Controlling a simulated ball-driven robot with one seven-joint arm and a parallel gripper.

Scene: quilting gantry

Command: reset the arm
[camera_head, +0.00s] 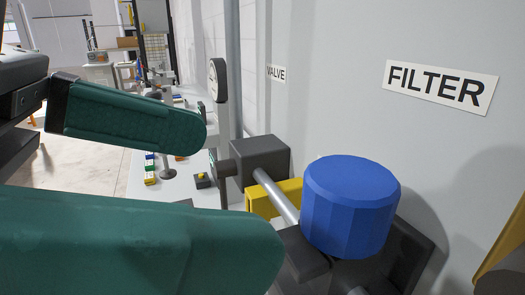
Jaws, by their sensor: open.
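My gripper (238,190) is close to the camera at the left. Its two teal, rounded fingers point right and stand wide apart, one above the other in the picture. The upper finger comes out of a dark bracket at the left edge, and the lower finger fills the lower left. No object is held between them. A blue faceted knob (350,207) is to the right of the fingertips, with grey wall showing between it and the upper finger. The rest of my arm is mostly out of view.
A dark block (261,158), a yellow bracket (264,204) and a metal rod (275,195) are left of the knob. A round gauge (218,80) stands behind. Wall signs read FILTER (440,87) and VALVE (276,73). Pale floor (85,165) shows at left.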

